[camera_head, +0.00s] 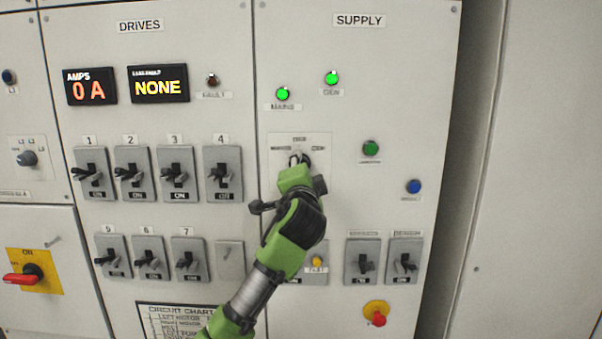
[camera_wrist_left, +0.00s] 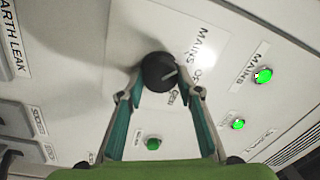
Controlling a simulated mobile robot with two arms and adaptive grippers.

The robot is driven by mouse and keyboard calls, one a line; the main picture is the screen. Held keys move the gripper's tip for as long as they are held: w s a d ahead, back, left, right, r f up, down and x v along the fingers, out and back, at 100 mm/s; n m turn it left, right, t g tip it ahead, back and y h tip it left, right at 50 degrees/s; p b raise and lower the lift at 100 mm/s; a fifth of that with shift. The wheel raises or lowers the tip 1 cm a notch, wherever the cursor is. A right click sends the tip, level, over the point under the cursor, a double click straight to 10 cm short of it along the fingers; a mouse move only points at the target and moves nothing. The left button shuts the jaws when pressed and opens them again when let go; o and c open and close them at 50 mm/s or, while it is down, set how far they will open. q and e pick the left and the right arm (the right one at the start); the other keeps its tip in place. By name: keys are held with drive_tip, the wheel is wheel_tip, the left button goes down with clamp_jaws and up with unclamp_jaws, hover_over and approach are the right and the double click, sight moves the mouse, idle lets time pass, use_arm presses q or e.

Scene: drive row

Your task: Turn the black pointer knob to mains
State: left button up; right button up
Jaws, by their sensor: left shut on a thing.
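The black pointer knob (camera_wrist_left: 158,72) sits on a pale plate (camera_wrist_left: 215,48) lettered MAINS, OFF and GEN. In the left wrist view its light pointer line points right and slightly up, roughly towards the OFF lettering; I cannot tell its exact setting. My left gripper (camera_wrist_left: 162,86) has its fingers on both sides of the knob and is shut on it. In the head view my left gripper (camera_head: 299,161) covers most of the knob, below the plate's labels. My right gripper is in neither view.
Lit green lamps for MAINS (camera_head: 282,94) and GEN (camera_head: 332,78) are above the plate. A green button (camera_head: 371,148) and a blue button (camera_head: 414,186) are to its right. Black breaker switches (camera_head: 222,174) are on the left. A red stop button (camera_head: 377,313) is below.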

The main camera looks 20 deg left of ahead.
use_arm(q)
drive_tip(key=shift+f, duration=0.1)
idle(0.3)
drive_tip(key=o, duration=1.1)
drive_tip(key=v, duration=1.2)
